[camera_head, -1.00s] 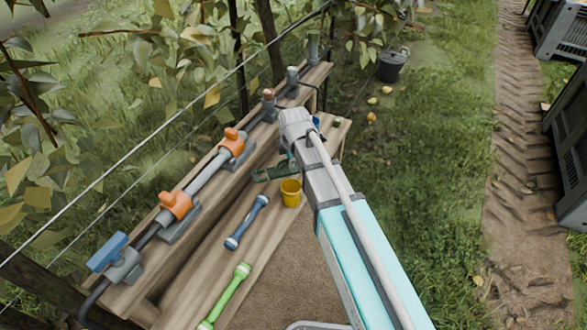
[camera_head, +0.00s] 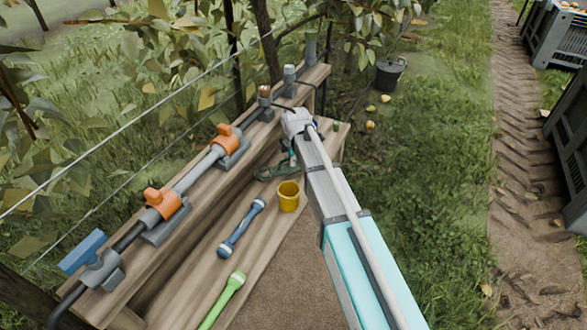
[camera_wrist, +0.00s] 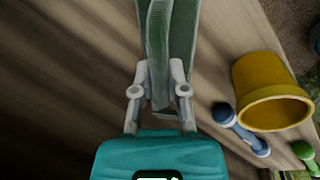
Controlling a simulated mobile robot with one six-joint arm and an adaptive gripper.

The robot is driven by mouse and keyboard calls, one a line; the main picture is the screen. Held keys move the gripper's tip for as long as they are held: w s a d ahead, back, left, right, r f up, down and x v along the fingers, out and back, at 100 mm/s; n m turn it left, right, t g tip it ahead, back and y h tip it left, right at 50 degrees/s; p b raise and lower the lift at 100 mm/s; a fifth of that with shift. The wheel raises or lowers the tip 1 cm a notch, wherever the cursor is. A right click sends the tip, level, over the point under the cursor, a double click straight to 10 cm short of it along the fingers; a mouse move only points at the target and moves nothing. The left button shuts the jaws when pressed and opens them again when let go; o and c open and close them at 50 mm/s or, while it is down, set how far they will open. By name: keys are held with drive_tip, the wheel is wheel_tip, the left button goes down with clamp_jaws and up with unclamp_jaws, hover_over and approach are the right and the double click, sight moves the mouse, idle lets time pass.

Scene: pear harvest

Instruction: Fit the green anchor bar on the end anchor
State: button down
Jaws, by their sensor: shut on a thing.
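My gripper (camera_wrist: 160,88) is shut on a long dark green piece (camera_wrist: 170,35) with two side-by-side parts, which runs out of the top of the wrist view. In the head view the dark green piece (camera_head: 277,172) shows by the gripper over the lower plank; whether it touches the wood I cannot tell. The fingers are mostly hidden there by my arm. A bright green bar (camera_head: 222,302) with a thick end lies on the lower plank, well nearer than the gripper; its end shows in the wrist view (camera_wrist: 306,155). I cannot tell which fitting is the end anchor.
A yellow cup (camera_head: 289,197) and a blue bar (camera_head: 241,228) are on the lower plank (camera_head: 185,285). A pipe with two orange fittings (camera_head: 163,202), a blue-topped fitting (camera_head: 82,252) and grey posts (camera_head: 290,75) line the upper plank. A wire crosses above. A dark bucket (camera_head: 390,72) stands on the grass.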

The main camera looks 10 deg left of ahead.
sight(294, 170)
drive_tip(key=shift+f, duration=0.1)
drive_tip(key=shift+w+f+b, duration=0.45)
drive_tip(key=shift+f+b, duration=0.05)
drive_tip(key=shift+b, duration=0.1)
drive_tip(key=shift+f+b, duration=1.4)
drive_tip(key=shift+f, duration=0.15)
drive_tip(key=c, duration=0.7)
unclamp_jaws()
drive_tip(key=shift+o, duration=0.2)
drive_tip(key=shift+r, duration=0.2)
wheel_tip(294, 170, up, 12)
drive_tip(key=s+d+p, duration=0.1)
drive_tip(key=s+p, duration=0.1)
drive_tip(key=p, duration=0.9)
drive_tip(key=shift+p, duration=0.4)
drive_tip(key=shift+s+f, duration=0.1)
drive_tip(key=shift+s, duration=0.05)
